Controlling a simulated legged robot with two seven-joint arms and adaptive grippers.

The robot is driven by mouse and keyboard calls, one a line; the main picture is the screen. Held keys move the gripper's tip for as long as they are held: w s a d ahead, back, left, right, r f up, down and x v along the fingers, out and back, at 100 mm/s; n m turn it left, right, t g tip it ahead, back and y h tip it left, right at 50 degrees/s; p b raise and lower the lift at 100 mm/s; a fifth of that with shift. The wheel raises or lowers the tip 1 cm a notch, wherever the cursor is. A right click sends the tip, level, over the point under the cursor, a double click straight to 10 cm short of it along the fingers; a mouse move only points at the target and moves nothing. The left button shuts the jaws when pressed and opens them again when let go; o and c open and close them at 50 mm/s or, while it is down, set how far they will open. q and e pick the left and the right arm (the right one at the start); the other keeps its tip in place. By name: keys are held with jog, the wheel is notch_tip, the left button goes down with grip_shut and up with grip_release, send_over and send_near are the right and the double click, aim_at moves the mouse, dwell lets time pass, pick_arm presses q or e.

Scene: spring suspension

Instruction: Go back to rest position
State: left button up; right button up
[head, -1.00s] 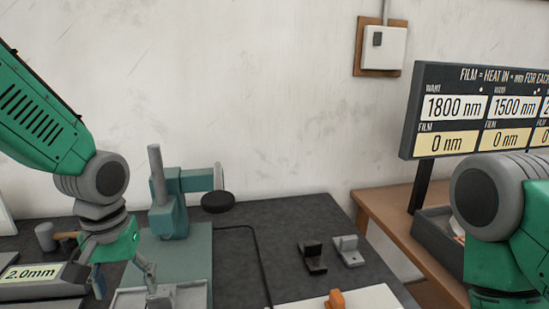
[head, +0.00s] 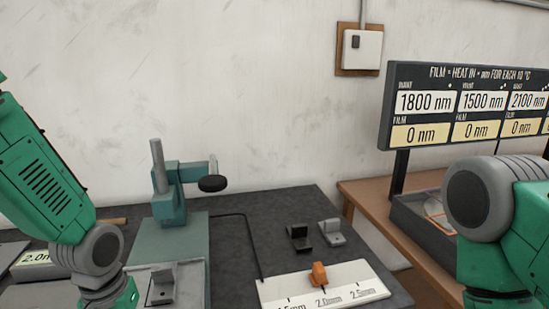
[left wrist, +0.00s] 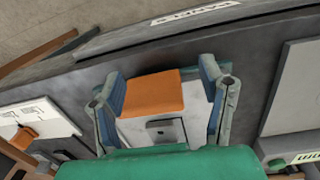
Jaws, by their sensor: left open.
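My left gripper (left wrist: 163,78) is open in the left wrist view, with one finger on each side of an orange block (left wrist: 152,92). I cannot tell whether the fingers touch it. A light plate with a small grey part (left wrist: 166,130) shows just below the block. In the head view my left arm comes down at the left, and its fingers are below the picture edge. A grey L-shaped block (head: 162,287) stands on a light tray (head: 190,278) beside that arm. My right arm shows at the right edge; its gripper is out of view.
A green stand (head: 170,205) with a black disc rises behind the tray. A white scale strip (head: 345,285) with an orange slider (head: 319,273) lies at front. Dark and light blocks (head: 300,237) stand behind it. A film board (head: 465,105) stands on the wooden side table (head: 370,195).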

pick_arm(q)
jog(key=s+a+f+m, duration=0.1)
jog(key=s+a+f, duration=0.1)
jog(key=s+f, duration=0.85)
jog(key=s+a+f+m, duration=0.1)
jog(key=s+a+f, duration=0.1)
jog(key=s+f, duration=0.85)
jog(key=shift+m+t+y, duration=0.3)
jog(key=shift+m+t, duration=0.1)
jog(key=shift+w+d+f+b, duration=0.15)
jog(key=shift+f+b, duration=0.65)
jog(key=shift+b, duration=0.35)
jog(key=shift+w+d+f+b, duration=0.15)
jog(key=shift+f+b, duration=0.6)
jog(key=shift+b, duration=0.4)
jog(key=shift+w+d+f+b, duration=0.1)
jog(key=shift+w+f+b, duration=0.05)
jog(key=shift+f+b, duration=0.85)
pick_arm(e)
notch_tip(320, 180, down, 7)
jog(key=shift+s+a+r, duration=0.2)
jog(key=shift+a, duration=0.2)
pick_arm(q)
jog(key=shift+o, duration=0.5)
jog(key=shift+r, duration=0.2)
